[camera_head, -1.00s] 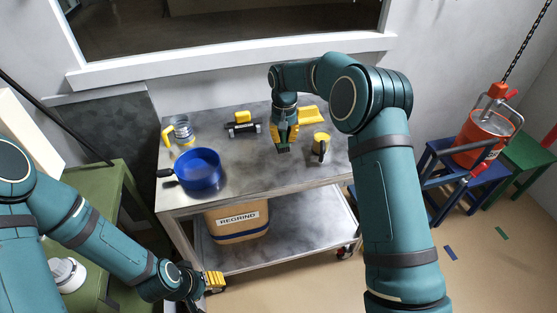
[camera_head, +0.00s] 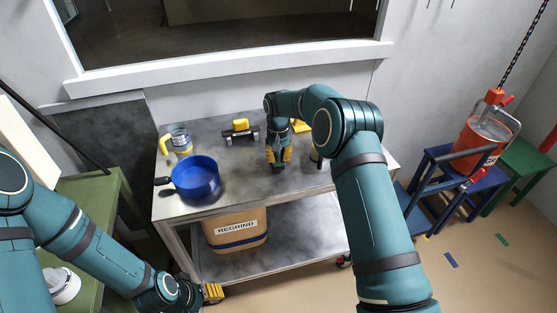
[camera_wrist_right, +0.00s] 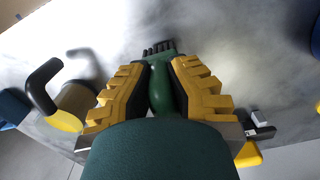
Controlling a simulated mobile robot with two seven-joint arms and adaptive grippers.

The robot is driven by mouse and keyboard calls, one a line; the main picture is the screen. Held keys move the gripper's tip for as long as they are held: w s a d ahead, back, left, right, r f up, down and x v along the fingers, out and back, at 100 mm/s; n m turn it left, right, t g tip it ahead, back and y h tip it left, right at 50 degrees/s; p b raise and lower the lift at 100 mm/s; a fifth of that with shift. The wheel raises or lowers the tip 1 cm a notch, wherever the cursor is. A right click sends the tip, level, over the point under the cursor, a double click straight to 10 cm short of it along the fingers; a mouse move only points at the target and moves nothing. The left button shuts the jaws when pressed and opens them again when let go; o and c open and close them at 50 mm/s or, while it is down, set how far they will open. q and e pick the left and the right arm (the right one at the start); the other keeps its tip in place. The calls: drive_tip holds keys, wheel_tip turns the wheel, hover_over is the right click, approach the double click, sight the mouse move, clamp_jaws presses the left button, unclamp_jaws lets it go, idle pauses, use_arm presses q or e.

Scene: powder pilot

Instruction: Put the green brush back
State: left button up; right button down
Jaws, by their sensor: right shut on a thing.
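My right gripper (camera_head: 279,160) is over the back middle of the metal table. In the right wrist view, its yellow fingers (camera_wrist_right: 160,95) are shut on the green brush (camera_wrist_right: 172,85). The brush's green handle lies between the fingers, and its dark bristles (camera_wrist_right: 158,47) point away from the hand. In the head view the brush is mostly hidden by the gripper, and I cannot tell whether it touches the table. My left gripper (camera_head: 212,292) is low at the left, beside the table's lower shelf; its opening is unclear.
On the table (camera_head: 240,190) stand a blue pan (camera_head: 196,178), a clear jug with yellow handle (camera_head: 180,141), and a black stand with a yellow block (camera_head: 240,128). A yellow item (camera_head: 300,126) and a cup (camera_head: 316,158) are partly behind my right arm. A regrind box (camera_head: 235,230) is below.

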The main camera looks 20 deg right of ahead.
drive_tip(key=shift+f, duration=0.65)
drive_tip(key=c, duration=1.1)
unclamp_jaws()
drive_tip(key=shift+f, duration=0.15)
drive_tip(key=shift+r, duration=0.2)
drive_tip(key=r, duration=0.8)
drive_tip(key=r+p, duration=0.1)
drive_tip(key=r, duration=0.3)
drive_tip(key=shift+w, duration=0.25)
